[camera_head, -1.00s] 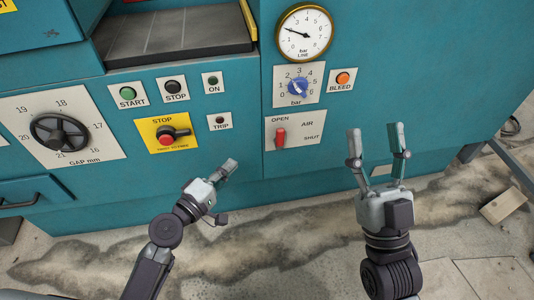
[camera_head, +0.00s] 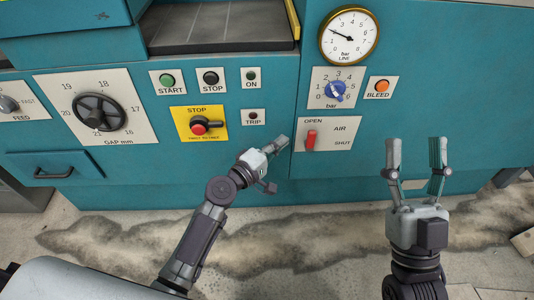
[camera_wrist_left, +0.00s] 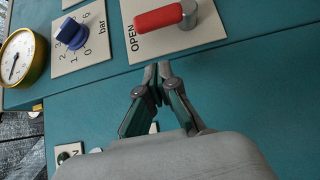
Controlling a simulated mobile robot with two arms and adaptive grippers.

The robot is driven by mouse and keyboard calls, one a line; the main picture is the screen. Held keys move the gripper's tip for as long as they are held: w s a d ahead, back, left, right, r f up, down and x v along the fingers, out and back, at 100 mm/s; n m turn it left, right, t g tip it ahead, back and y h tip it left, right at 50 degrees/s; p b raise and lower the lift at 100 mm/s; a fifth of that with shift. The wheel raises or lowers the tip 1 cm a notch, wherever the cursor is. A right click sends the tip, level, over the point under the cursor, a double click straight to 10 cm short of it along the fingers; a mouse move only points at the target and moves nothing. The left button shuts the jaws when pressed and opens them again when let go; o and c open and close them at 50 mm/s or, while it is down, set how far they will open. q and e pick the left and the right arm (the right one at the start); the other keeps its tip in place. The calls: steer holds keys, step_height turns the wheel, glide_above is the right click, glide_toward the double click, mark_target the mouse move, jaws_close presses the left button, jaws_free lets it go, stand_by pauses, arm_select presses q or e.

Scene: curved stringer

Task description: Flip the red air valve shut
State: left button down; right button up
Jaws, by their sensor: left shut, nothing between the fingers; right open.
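The red air valve lever (camera_head: 310,140) sits on a white plate (camera_head: 341,130) marked OPEN, AIR and SHUT. The lever stands upright below the word OPEN; SHUT is to its lower right. In the left wrist view the lever (camera_wrist_left: 158,19) lies across the top, beyond my fingertips. My left gripper (camera_head: 282,142) is shut and empty, just left of the lever in the head view. In the wrist view its fingertips (camera_wrist_left: 158,70) show apart from the lever. My right gripper (camera_head: 416,141) is open and empty, to the right of the plate.
Above the plate are a blue bar knob (camera_head: 334,90), a pressure gauge (camera_head: 349,36) and an orange BLEED button (camera_head: 381,86). Left of it are a yellow STOP switch (camera_head: 199,124) and the TRIP light (camera_head: 253,116). The teal panel below the plate is bare.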

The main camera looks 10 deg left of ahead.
mark_target(310, 139)
arm_select(q)
steer(key=d, duration=0.1)
steer(key=w+d, duration=0.1)
steer(key=d, duration=0.1)
steer(key=w+d, duration=0.1)
steer(key=shift+d, duration=0.25)
